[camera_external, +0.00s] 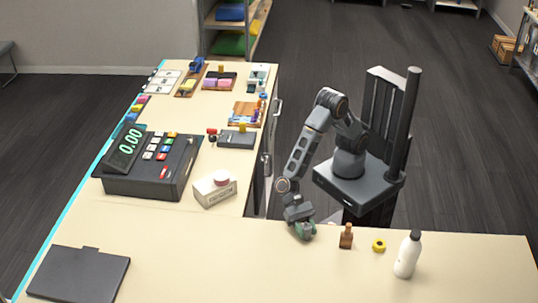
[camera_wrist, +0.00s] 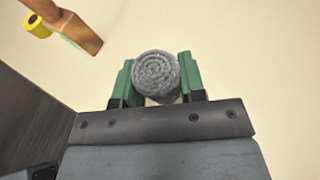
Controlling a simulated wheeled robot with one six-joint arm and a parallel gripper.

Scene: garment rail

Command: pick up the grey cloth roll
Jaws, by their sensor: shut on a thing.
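The grey cloth roll (camera_wrist: 156,75) shows in the wrist view, its spiral end facing the camera. It sits between the two green fingers of my gripper (camera_wrist: 157,82), which touch it on both sides. In the external view my gripper (camera_external: 303,229) is low over the near counter, close to its back edge. The roll is mostly hidden there by the gripper. I cannot tell whether the roll touches the counter.
A brown brush-like object (camera_external: 346,236), a yellow tape roll (camera_external: 379,245) and a white bottle (camera_external: 406,254) stand to the right on the counter (camera_external: 470,270). A dark flat folder (camera_external: 80,275) lies at the left. The cash register (camera_external: 150,165) and white box (camera_external: 215,188) are behind left.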

